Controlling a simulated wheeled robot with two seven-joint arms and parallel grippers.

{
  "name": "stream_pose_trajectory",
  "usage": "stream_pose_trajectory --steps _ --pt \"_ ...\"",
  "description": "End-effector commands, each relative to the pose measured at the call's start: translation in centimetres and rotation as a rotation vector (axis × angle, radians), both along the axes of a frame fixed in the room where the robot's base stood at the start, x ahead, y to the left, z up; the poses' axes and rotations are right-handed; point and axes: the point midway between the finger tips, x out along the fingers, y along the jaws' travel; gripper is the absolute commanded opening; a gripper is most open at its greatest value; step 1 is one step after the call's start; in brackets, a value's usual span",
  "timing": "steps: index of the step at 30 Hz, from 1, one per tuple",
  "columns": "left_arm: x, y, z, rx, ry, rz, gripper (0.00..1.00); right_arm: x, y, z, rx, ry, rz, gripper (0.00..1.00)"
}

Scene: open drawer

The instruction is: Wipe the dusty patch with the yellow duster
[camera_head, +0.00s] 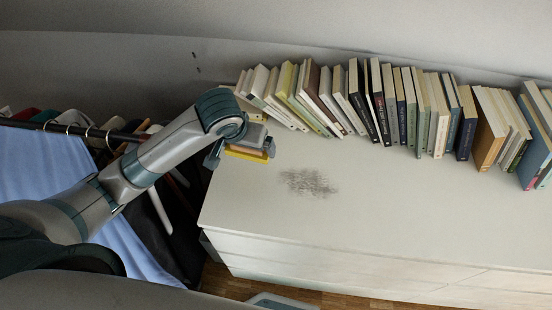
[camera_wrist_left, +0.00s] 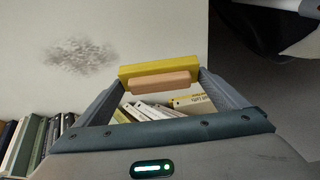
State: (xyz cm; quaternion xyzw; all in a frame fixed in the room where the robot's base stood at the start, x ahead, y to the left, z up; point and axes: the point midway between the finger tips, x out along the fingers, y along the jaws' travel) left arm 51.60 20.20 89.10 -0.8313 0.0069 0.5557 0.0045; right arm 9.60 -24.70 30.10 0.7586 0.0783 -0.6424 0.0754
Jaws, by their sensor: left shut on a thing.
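The dusty patch (camera_head: 308,182) is a grey speckled smudge on the white top of the dresser (camera_head: 400,220). It also shows at the upper left of the left wrist view (camera_wrist_left: 80,55). My left gripper (camera_head: 245,148) is at the left end of the dresser top, left of and behind the patch. It is shut on the yellow duster (camera_head: 246,155), which has a yellow pad and a tan handle block. In the left wrist view the duster (camera_wrist_left: 158,70) sits between the two fingers, apart from the patch. Whether the duster touches the dresser top I cannot tell. My right gripper is not in view.
A row of books (camera_head: 400,105) stands along the back of the dresser, its left end close behind my left gripper. A clothes rail (camera_head: 75,129) with hangers and a blue garment (camera_head: 50,170) is at the left. The dresser top in front of the books is otherwise clear.

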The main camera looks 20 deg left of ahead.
Motion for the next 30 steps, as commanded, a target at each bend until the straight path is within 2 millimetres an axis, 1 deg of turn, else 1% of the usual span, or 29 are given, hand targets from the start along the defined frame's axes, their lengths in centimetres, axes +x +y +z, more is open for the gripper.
stream_pose_trajectory --steps 5,8,15,21,27,30 --pt "0.0 -0.8 0.5 0.001 0.002 -0.101 0.75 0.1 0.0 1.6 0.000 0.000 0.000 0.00" --pt "0.0 -1.8 0.7 0.001 0.002 -0.209 0.75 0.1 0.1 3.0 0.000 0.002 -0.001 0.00" --pt "-0.3 -4.6 1.0 0.001 0.003 -0.574 0.75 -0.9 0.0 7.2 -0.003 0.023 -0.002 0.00" --pt "-1.1 -6.7 1.1 0.001 0.003 -0.890 0.75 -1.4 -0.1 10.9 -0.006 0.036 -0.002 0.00" --pt "-2.0 -8.0 1.2 -0.002 0.003 -1.167 0.75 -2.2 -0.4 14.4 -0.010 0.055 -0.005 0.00" --pt "-2.4 -8.4 1.2 -0.001 0.002 -1.277 0.75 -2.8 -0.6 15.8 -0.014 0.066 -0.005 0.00"
